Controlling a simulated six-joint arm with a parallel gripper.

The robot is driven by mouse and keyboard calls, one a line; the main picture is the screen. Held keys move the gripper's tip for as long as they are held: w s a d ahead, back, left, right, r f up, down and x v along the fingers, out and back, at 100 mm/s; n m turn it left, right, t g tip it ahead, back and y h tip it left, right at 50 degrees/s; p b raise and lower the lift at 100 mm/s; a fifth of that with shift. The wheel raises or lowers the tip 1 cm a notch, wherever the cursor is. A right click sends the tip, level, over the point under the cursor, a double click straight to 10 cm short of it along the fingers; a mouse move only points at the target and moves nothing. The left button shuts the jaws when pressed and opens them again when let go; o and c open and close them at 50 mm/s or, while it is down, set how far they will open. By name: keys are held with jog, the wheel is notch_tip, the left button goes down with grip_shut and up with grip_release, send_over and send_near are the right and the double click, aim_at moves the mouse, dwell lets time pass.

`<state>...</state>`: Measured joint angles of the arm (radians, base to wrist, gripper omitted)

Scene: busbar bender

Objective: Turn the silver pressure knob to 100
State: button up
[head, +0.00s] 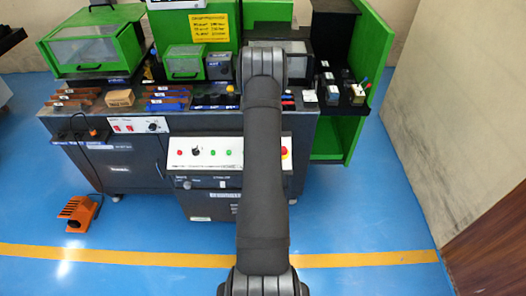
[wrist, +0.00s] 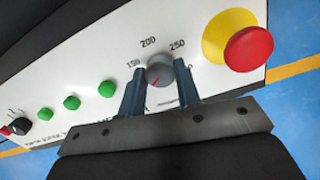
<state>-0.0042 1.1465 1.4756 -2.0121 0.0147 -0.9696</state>
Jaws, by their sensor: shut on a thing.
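The silver pressure knob (wrist: 160,70) sits on a white panel (wrist: 75,75) in the wrist view, with the numbers 150, 200 and 250 readable around its upper side. The fingers hide the lower parts of the scale, and no 100 is readable. In the head view my arm covers the knob and the gripper; the panel (head: 215,150) shows in part.
A red emergency button (wrist: 248,48) on a yellow collar is to the right of the knob. Several green buttons (wrist: 107,89) and a black selector (wrist: 20,126) are to the left. Machines with green housings (head: 95,45) stand on the bench behind. An orange pedal (head: 78,213) lies on the blue floor.

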dwell(0.5)
jog(key=o, duration=1)
jog(key=shift+r, duration=0.15)
jog(key=shift+v, duration=3.55)
jog(key=shift+s, duration=0.1)
jog(key=shift+x, duration=3.75)
